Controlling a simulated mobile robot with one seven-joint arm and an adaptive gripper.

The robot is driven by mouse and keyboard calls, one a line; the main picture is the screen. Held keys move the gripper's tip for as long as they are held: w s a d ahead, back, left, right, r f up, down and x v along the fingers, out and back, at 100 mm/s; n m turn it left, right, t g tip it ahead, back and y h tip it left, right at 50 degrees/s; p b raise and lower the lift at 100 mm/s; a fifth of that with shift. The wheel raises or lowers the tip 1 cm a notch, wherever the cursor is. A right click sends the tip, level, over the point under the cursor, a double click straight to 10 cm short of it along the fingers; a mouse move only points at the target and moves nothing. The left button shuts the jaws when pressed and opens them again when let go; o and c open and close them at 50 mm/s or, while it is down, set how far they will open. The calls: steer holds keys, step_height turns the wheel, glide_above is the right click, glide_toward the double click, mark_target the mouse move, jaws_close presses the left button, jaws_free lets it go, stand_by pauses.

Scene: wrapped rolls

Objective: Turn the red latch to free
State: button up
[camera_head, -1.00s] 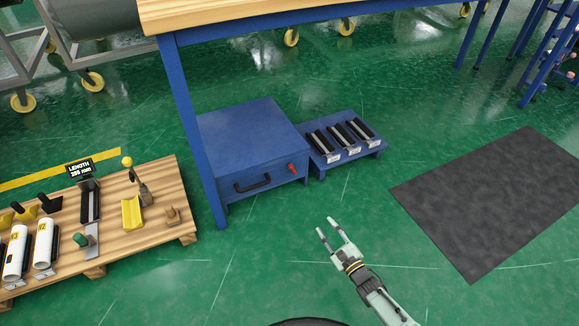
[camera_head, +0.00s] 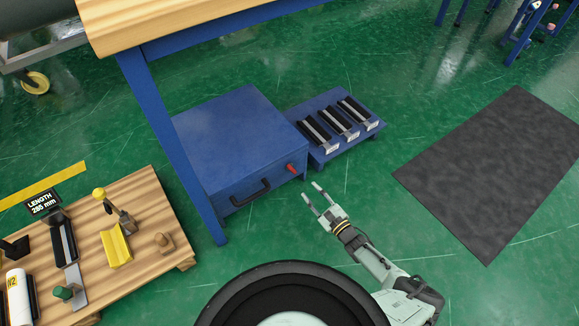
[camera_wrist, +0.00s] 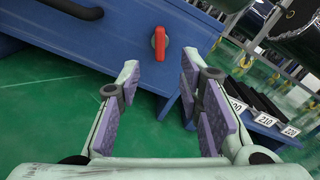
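The red latch (camera_head: 291,168) is on the front face of the blue box (camera_head: 232,131), near its right end. In the wrist view the red latch (camera_wrist: 159,43) stands roughly upright on the blue front, ahead of the fingers and slightly left of the middle of the gap. My gripper (camera_head: 313,196) is open and empty, in front of and below the latch, apart from it. The black handle (camera_head: 250,193) is left of the latch.
A blue stand (camera_head: 341,125) with several black cradles is right of the box. The table leg (camera_head: 170,145) rises at the box's left front corner. A wooden pallet (camera_head: 145,268) with fixtures is at left. A dark mat (camera_head: 490,165) lies right; green floor is open between.

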mark_target(293, 171)
steer(key=b+x, duration=0.1)
steer(key=x, duration=0.8)
steer(key=shift+a+b, duration=0.1)
steer(key=shift+b, duration=0.25)
steer(key=shift+w+a, duration=0.35)
steer(key=shift+w, duration=0.25)
steer(key=shift+c, duration=0.3)
jaws_close()
